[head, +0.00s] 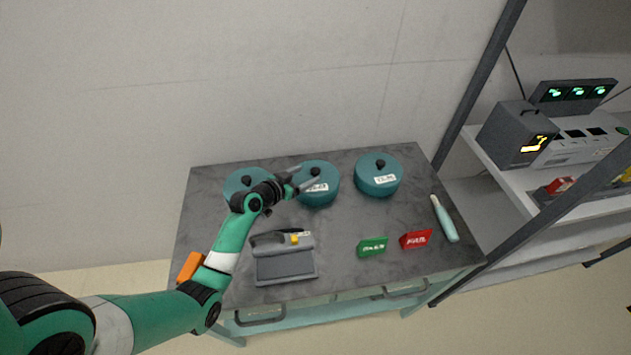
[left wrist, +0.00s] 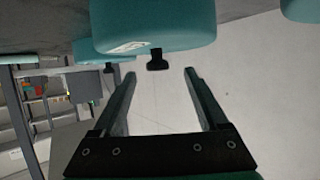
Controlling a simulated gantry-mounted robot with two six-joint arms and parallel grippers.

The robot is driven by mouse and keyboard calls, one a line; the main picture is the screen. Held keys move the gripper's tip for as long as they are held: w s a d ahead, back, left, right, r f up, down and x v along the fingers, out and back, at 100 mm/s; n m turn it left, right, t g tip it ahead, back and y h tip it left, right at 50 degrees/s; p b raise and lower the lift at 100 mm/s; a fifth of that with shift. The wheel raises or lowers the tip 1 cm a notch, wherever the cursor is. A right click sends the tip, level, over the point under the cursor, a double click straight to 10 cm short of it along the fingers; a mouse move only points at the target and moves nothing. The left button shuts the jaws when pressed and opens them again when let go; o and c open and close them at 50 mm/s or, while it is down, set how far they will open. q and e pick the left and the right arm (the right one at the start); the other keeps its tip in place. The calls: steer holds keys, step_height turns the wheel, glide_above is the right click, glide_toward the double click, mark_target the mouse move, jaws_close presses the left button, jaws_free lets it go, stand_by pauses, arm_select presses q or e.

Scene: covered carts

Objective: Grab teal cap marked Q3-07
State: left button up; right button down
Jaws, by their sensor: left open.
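Three teal caps with black knobs stand in a row on the grey cart top: the left cap (head: 240,184), the middle cap (head: 318,197) and the right cap (head: 378,183). The middle and right caps bear white labels, too small to read surely; the left cap's label is hidden. My left gripper (head: 312,178) is open and empty, its fingertips at the middle cap's knob. In the left wrist view, turned upside down, a teal cap (left wrist: 165,28) hangs with its knob (left wrist: 157,61) between and just beyond the fingertips (left wrist: 159,73). My right gripper is not in view.
On the cart (head: 345,280) are a grey device (head: 286,264), a green sign (head: 373,246), a red sign (head: 415,239), a pale teal bottle (head: 445,219) and an orange block (head: 190,266). A shelf rack (head: 495,165) with equipment stands at right. A wall is behind.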

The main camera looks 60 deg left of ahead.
mark_target(314, 171)
arm_select(q)
steer(key=b+x, duration=0.2)
steer(key=x, duration=0.2)
steer(key=shift+w+f, duration=0.1)
steer(key=shift+w, duration=0.25)
steer(key=shift+w+a, duration=0.15)
steer(key=shift+w, duration=0.25)
jaws_close()
